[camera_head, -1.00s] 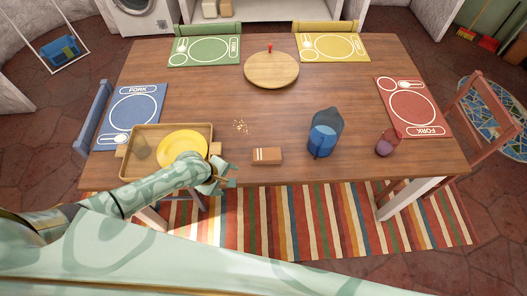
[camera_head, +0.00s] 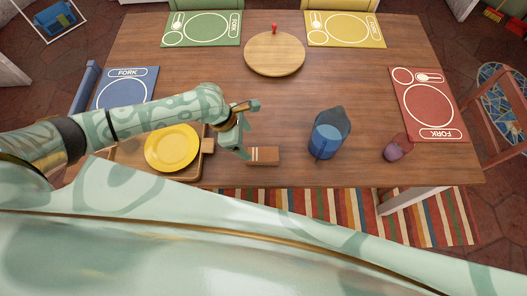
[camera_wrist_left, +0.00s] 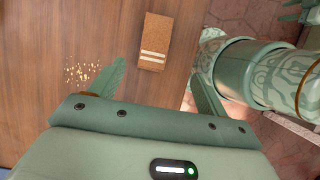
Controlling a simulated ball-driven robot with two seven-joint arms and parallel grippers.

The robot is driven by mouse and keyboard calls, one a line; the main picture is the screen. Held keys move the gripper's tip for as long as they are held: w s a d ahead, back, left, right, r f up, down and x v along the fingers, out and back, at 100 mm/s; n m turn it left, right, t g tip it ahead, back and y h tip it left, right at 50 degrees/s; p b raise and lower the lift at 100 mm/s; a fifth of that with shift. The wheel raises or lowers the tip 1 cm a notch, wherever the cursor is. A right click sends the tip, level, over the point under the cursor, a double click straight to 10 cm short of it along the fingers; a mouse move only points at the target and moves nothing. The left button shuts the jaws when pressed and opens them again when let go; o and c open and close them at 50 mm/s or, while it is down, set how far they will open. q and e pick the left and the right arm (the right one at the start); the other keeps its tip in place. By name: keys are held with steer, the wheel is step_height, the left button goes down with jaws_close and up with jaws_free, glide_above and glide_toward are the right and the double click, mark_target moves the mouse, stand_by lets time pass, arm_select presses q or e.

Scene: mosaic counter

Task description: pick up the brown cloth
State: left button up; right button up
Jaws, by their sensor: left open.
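The brown cloth (camera_head: 263,156) is a small folded block with pale stripes, lying flat near the front edge of the wooden table. It also shows in the left wrist view (camera_wrist_left: 154,42), at the top middle. My left gripper (camera_head: 249,130) is open and empty, above the table just behind and left of the cloth in the head view. In the left wrist view the open fingers (camera_wrist_left: 158,75) point toward the cloth, which lies beyond their tips and between their lines.
A wooden tray (camera_head: 207,165) with a yellow plate (camera_head: 172,148) is left of the cloth. A blue pitcher (camera_head: 326,140) and a purple cup (camera_head: 393,152) stand to its right. Crumbs (camera_wrist_left: 82,74) lie beside the left finger in the wrist view. A round board (camera_head: 274,54) lies farther back.

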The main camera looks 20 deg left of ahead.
arm_select(q)
steer(key=b, duration=0.2)
glide_above(262, 154)
steer(key=s+a, duration=0.1)
steer(key=a, duration=0.1)
step_height(262, 154, down, 6)
steer(key=shift+s+f, duration=0.15)
steer(key=shift+d+f+b, duration=0.2)
steer(key=shift+f+b, duration=0.25)
steer(key=shift+f, duration=0.25)
steer(key=b+x, duration=0.2)
steer(key=x, duration=0.1)
steer(key=b+x, duration=0.1)
steer(key=x, duration=0.1)
steer(key=shift+w+a, duration=0.2)
steer(key=shift+w, duration=0.15)
steer(key=shift+r, duration=0.15)
arm_select(e)
step_height(262, 154, down, 7)
steer(key=s, duration=0.1)
steer(key=shift+s, duration=0.2)
steer(key=shift+r, duration=0.2)
arm_select(q)
steer(key=c, duration=1.1)
